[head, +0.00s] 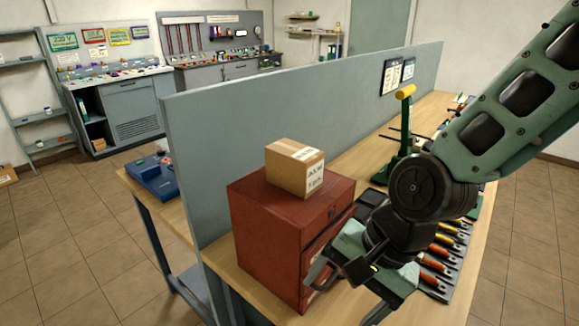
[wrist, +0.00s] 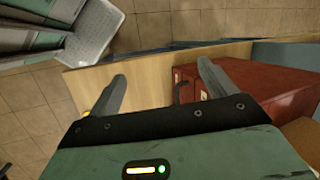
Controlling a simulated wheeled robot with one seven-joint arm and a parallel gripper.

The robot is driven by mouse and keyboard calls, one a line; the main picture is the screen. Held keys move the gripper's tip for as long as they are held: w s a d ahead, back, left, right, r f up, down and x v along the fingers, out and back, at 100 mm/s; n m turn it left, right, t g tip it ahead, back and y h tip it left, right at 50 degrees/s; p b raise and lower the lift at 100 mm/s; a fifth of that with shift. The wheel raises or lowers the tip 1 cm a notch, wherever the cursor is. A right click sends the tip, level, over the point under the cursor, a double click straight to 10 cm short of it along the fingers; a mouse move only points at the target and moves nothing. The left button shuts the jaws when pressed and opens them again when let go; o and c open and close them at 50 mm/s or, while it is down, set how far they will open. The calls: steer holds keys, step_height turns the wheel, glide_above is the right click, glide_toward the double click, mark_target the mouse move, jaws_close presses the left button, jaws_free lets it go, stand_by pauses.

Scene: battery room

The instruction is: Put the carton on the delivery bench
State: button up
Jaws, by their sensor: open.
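A small brown cardboard carton (head: 294,168) with a printed white label stands upright on top of a red cabinet (head: 265,220). The cabinet stands on the wooden bench (head: 250,284), against the grey divider panel. My gripper (head: 347,280) is open and empty, in front of the cabinet and lower than the carton, to its right. In the wrist view my two fingers (wrist: 162,85) are spread, with bench wood and the red cabinet (wrist: 225,82) beyond them. A brown corner at the lower right of the wrist view may be the carton (wrist: 303,135). I cannot tell which bench is the delivery bench.
The grey divider (head: 310,110) runs along the bench. Several orange- and yellow-handled tools (head: 440,258) lie on a dark mat behind my wrist. A green press (head: 404,130) stands farther back. A blue device (head: 152,176) sits beyond the divider. Workbenches (head: 130,105) line the far wall; open tiled floor lies left.

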steer(key=w+d+r+m+t+y, duration=0.3)
steer(key=w+r+m+t, duration=0.2)
steer(key=w+r+m, duration=0.35)
steer(key=w+d+r+m+t+y, duration=0.25)
steer(key=w+r+m+t, duration=0.2)
steer(key=r+m, duration=0.55)
steer(key=m+p, duration=0.1)
steer(key=p, duration=0.5)
glide_toward(296, 150)
steer(key=shift+h, duration=0.25)
steer(key=x, duration=0.5)
steer(key=shift+w+a, duration=0.1)
steer(key=shift+a, duration=0.1)
steer(key=shift+p+x, duration=1.15)
steer(key=shift+x, duration=1.5)
steer(key=shift+c, duration=0.3)
steer(key=shift+r, duration=0.1)
steer(key=c, duration=1.4)
